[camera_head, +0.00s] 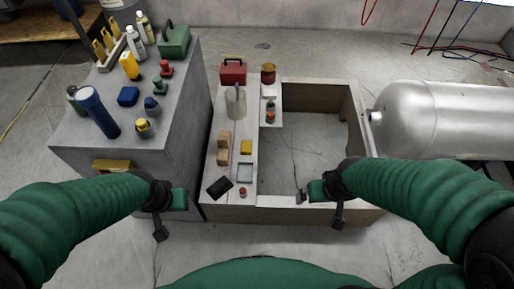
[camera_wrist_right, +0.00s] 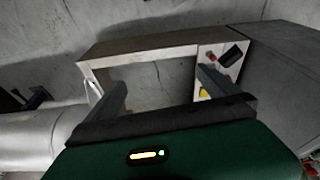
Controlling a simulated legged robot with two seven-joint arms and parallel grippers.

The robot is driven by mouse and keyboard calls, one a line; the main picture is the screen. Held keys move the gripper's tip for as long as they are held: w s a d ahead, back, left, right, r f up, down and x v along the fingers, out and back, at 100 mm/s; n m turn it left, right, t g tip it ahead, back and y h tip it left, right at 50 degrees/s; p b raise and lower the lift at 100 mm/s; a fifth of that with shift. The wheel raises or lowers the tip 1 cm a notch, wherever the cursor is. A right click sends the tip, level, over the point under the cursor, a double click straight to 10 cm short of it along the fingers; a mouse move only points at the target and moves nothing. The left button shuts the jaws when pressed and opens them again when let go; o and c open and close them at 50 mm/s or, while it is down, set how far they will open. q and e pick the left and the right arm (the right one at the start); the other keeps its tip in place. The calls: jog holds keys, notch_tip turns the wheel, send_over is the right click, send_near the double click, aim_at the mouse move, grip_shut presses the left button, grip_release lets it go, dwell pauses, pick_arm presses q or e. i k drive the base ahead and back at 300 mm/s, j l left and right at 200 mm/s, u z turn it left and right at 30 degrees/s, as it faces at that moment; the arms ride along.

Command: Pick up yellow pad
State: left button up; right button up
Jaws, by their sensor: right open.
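A small yellow block (camera_head: 246,147), which looks like the yellow pad, lies on the left shelf of the low wooden frame (camera_head: 320,208). In the right wrist view a yellow patch (camera_wrist_right: 204,92) shows partly behind a finger. My right gripper (camera_head: 318,191) is over the frame's front right part, right of the yellow block and apart from it. Its two fingers (camera_wrist_right: 163,90) are spread with nothing between them. My left gripper (camera_head: 178,200) hangs in front of the grey cabinet, left of the frame; its jaw opening is not clear.
The shelf also holds a black flat item (camera_head: 219,187), a tan block (camera_head: 223,148), a clear jug (camera_head: 235,103) and a red box (camera_head: 233,71). A grey cabinet (camera_head: 165,85) with several tools stands left. A metal tank (camera_head: 440,120) lies right. The frame's middle is mostly open.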

aim_at(246, 147)
jog(key=z, duration=2.1)
jog(key=u, duration=2.1)
jog(key=l+u, duration=0.1)
jog(key=u, duration=0.35)
jog(key=l+u, duration=0.1)
jog(key=u, duration=0.35)
jog(key=l+u, duration=0.15)
jog(key=u, duration=0.3)
jog(key=l+u, duration=0.1)
jog(key=u, duration=0.35)
jog(key=k+l, duration=0.1)
jog(key=l, duration=0.25)
jog(key=k+l+u, duration=0.1)
jog(key=l, duration=0.25)
